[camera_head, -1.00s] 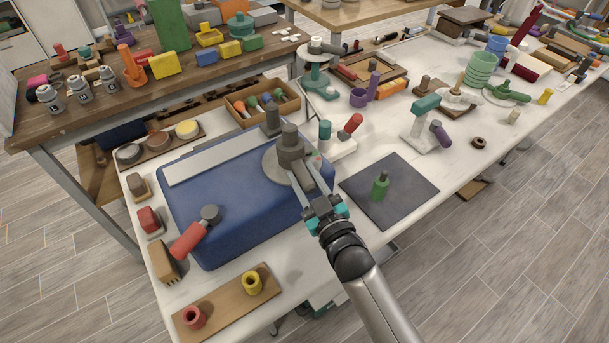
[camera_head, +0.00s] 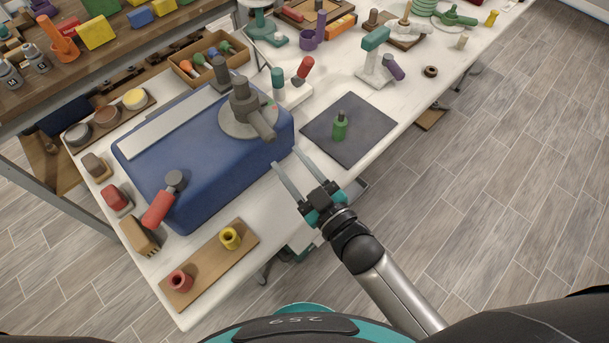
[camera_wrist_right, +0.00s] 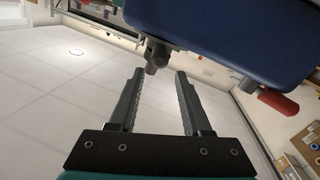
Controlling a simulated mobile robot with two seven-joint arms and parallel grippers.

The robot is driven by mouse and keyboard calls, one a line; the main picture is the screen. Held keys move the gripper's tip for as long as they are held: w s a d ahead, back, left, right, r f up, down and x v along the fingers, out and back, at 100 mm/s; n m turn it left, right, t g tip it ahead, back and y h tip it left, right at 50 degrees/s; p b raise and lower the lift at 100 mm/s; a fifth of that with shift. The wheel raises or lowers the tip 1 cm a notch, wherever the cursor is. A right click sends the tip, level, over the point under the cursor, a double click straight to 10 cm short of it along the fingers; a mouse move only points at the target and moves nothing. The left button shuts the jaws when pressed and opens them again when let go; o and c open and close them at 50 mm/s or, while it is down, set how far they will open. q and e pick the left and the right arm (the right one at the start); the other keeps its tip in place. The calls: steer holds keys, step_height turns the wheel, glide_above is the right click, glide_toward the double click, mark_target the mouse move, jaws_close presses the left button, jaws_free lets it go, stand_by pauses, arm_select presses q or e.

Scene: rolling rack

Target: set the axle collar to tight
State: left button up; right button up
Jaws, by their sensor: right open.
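The grey axle collar, a round flange with an upright hub (camera_head: 240,93) and a stubby side lever (camera_head: 262,124), sits on the right part of the blue housing (camera_head: 205,150). The lever points toward the front right. My right gripper (camera_head: 288,157) is open and empty, just off the housing's front right corner, apart from the lever. In the right wrist view, the gripper's two fingers (camera_wrist_right: 159,75) stand apart, with the grey lever's end (camera_wrist_right: 155,57) beyond the gap and the blue housing (camera_wrist_right: 225,30) above. My left gripper is not in view.
A red-handled grey lever (camera_head: 160,205) is on the housing's front left. A board with red and yellow rings (camera_head: 210,265) lies in front. A dark mat with a green piece (camera_head: 340,125) lies to the right. Open floor lies beyond the table's front edge.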

steer(key=shift+v, duration=2.2)
